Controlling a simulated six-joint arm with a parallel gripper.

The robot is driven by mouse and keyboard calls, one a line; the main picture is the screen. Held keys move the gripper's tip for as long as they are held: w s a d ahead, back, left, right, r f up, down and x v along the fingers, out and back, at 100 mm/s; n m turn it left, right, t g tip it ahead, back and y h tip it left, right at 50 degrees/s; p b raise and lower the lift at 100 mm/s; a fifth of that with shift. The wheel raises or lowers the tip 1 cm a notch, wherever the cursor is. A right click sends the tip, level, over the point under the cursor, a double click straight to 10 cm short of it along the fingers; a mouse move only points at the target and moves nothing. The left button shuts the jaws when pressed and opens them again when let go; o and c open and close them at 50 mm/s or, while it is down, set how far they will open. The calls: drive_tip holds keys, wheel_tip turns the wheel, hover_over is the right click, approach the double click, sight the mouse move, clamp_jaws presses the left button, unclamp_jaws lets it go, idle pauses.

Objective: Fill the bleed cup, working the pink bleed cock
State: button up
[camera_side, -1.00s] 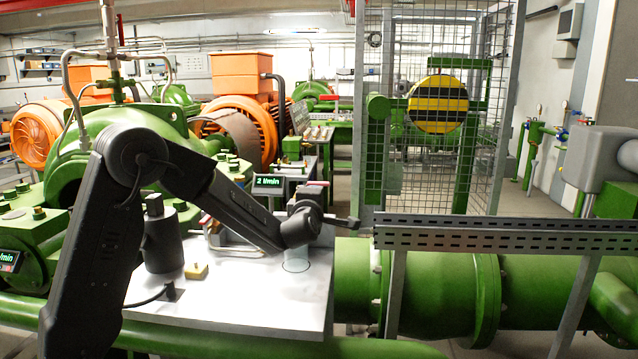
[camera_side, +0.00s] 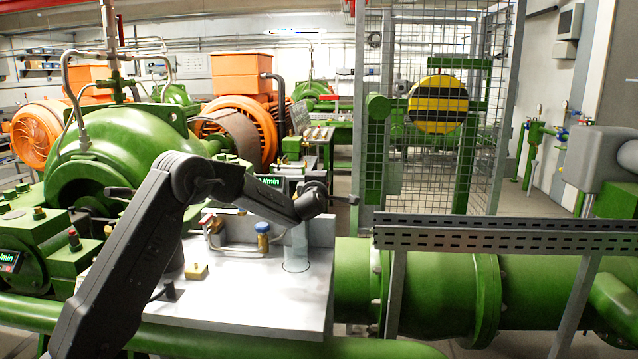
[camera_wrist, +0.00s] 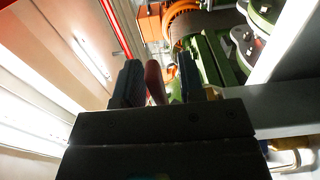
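The pink bleed cock's lever (camera_wrist: 153,82) appears dull red in the wrist view, between the two dark fingers of my gripper (camera_wrist: 160,76). It lies closer to the left finger, with a gap to the right finger, so the gripper looks open around it. Whether the left finger touches it I cannot tell. In the side view my wrist hides the cock and the fingertips. A clear cup (camera_side: 296,248) stands upright on the white plate (camera_side: 250,305), just below my wrist. Its level cannot be read.
A blue-capped brass fitting (camera_side: 262,238) and a small yellowish block (camera_side: 196,271) are on the plate. A display (camera_side: 270,181) is partly covered by my arm. A slotted grey rail (camera_side: 500,236) and green pipe (camera_side: 430,290) lie right. The plate's front is clear.

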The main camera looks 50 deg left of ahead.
drive_tip(key=shift+w+a, duration=0.1)
clamp_jaws()
idle(0.3)
